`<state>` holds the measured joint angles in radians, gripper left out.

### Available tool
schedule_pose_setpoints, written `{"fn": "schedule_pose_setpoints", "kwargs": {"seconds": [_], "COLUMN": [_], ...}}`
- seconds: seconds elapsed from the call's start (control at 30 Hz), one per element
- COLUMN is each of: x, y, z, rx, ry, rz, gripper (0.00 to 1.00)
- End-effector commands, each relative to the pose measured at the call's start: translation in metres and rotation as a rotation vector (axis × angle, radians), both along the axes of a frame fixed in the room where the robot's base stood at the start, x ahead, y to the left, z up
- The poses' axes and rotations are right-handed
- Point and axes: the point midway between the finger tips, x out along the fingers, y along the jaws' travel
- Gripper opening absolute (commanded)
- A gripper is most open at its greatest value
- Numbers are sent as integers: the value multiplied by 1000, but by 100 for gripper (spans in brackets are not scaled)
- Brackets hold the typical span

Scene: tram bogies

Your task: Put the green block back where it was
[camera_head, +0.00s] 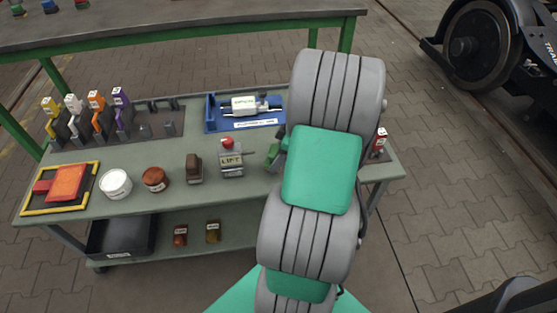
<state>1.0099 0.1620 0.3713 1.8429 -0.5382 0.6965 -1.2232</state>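A green piece (272,156) shows at the left edge of my arm, on or just above the grey-green bench top (140,150). My arm hides part of it, so I cannot tell whether it is the green block, or whether it is held. A small green item (82,4) stands at the top left on the far green-framed table (180,22), beside a blue item (49,6) and a red one (17,9). My gripper is hidden behind my arm, so its fingers do not show.
On the bench are a rack (150,123) with several coloured handles, a blue tray (212,113), a red-buttoned LIFT control box (231,160), a brown block (194,168), two round tubs, and a yellow-framed mat (30,206). A black bin (122,237) sits below. A wheelset (480,45) stands at right.

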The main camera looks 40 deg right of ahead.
Motion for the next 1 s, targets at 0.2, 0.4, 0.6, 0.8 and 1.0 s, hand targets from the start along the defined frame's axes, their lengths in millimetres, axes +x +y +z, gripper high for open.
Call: {"fn": "schedule_pose_setpoints", "kwargs": {"seconds": [0.2,0.4,0.6,0.8,1.0], "x": [1,0,0,0,-1], "y": [-1,-1,-1,-1,-3], "z": [-11,-15,-13,-13,-3], "rx": [-2,-1,-1,-1,-3], "ry": [-2,-1,-1,-1,-3], "rz": [1,1,1,1,-1], "gripper": [36,70,86,90,90]}}
